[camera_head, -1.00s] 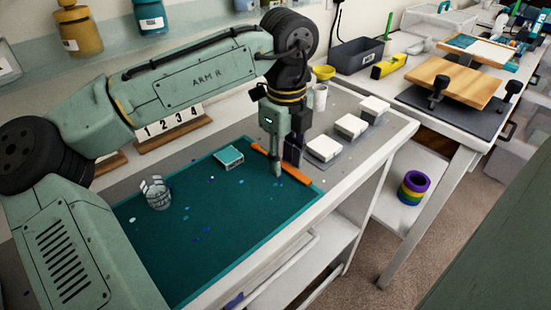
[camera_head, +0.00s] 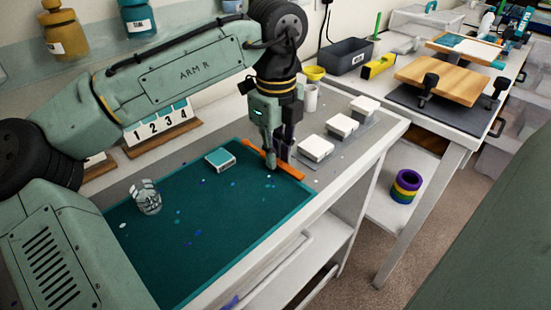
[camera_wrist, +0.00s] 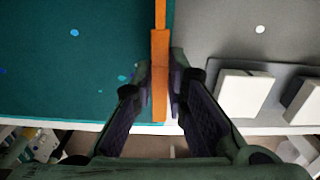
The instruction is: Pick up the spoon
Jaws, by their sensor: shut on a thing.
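The orange spoon (camera_head: 289,170) is a long, narrow piece near the right end of the teal mat (camera_head: 190,245). In the wrist view the spoon (camera_wrist: 160,75) runs upright between my fingers, with a thinner part at the top and a wider handle below. Its far end is cut off there. My gripper (camera_wrist: 161,88) is shut on the wider handle, one finger on each side. In the head view my gripper (camera_head: 277,163) points down and hides the spoon's middle. Whether the spoon is clear of the mat is hard to tell.
A clear cup (camera_head: 147,198) stands on the mat's left, and a small teal-topped box (camera_head: 220,161) lies left of the spoon. White blocks (camera_head: 316,148) stand to the right on a grey surface. A white cup (camera_head: 310,98) is behind my gripper. The mat's middle holds only small specks.

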